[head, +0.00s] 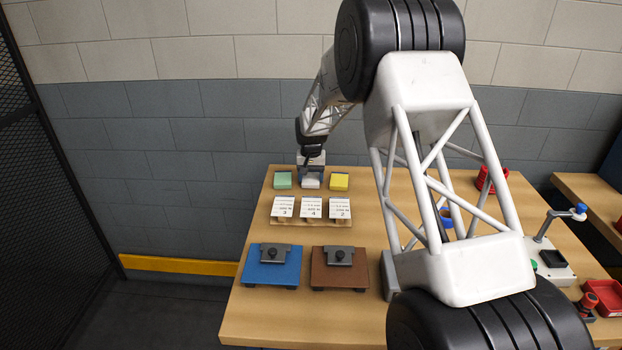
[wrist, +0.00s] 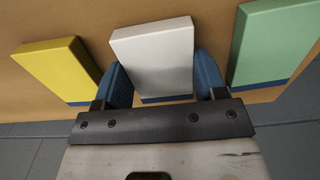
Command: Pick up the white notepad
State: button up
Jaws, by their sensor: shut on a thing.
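The white notepad (wrist: 155,58) lies between the two blue fingers of my gripper (wrist: 165,85) in the wrist view. The fingers are shut on its sides near the lower end. In the head view the white notepad (head: 311,181) shows below my gripper (head: 311,172) at the back of the wooden table, between the green and yellow pads. I cannot tell whether it is lifted off the table.
A green pad (head: 282,180) and a yellow pad (head: 339,182) flank it closely. Several numbered white cards (head: 311,207) stand in front. A blue plate (head: 270,273) and a brown plate (head: 340,275) with dark knobs sit nearer the front edge.

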aim_at(311, 178)
notch_tip(311, 178, up, 10)
dwell(0.6)
